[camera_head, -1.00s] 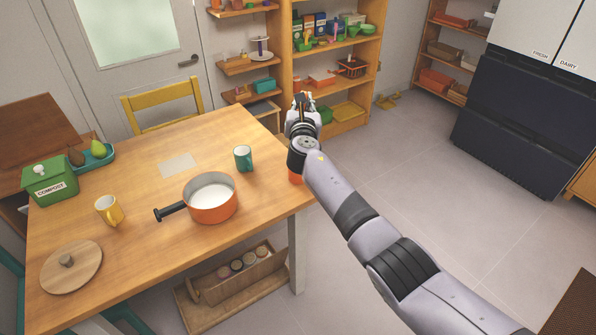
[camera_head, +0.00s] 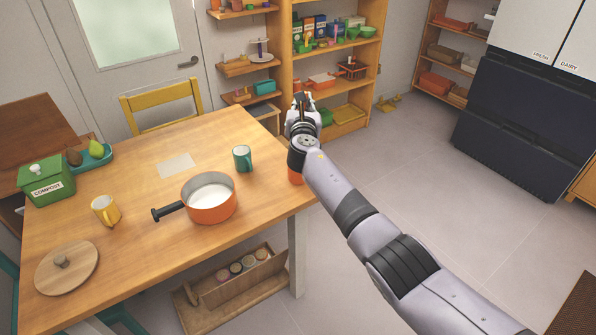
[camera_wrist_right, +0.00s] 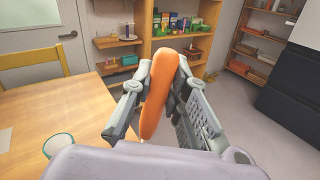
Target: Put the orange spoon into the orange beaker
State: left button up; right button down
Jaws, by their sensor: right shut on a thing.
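An orange thing (camera_head: 295,176), likely the orange beaker, shows at the table's right edge, mostly hidden behind my right arm. The spoon is apart from it as far as I can see. My left gripper is not in view.
The table (camera_head: 140,260) holds an orange pan (camera_head: 211,208), a teal mug (camera_head: 242,158), a yellow mug (camera_head: 105,210), a round wooden lid (camera_head: 67,267) and a green compost box (camera_head: 46,180). A shelf unit (camera_head: 345,90) stands behind my gripper.

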jog(key=shift+s+f+b, duration=0.1)
jog(key=shift+f+b, duration=1.6)
jog(key=shift+f, duration=0.4)
jog(key=shift+f+b, duration=0.3)
jog(key=shift+f, duration=0.1)
jog(key=shift+r, duration=0.15)
jog(key=shift+f+b, duration=0.95)
jog(key=shift+f, duration=0.15)
jog(key=shift+f+b, duration=0.65)
jog(key=shift+f, duration=0.05)
jog(key=shift+f+b, duration=0.7)
jog(key=shift+f, duration=0.05)
jog(key=c, duration=1.5)
grip_release()
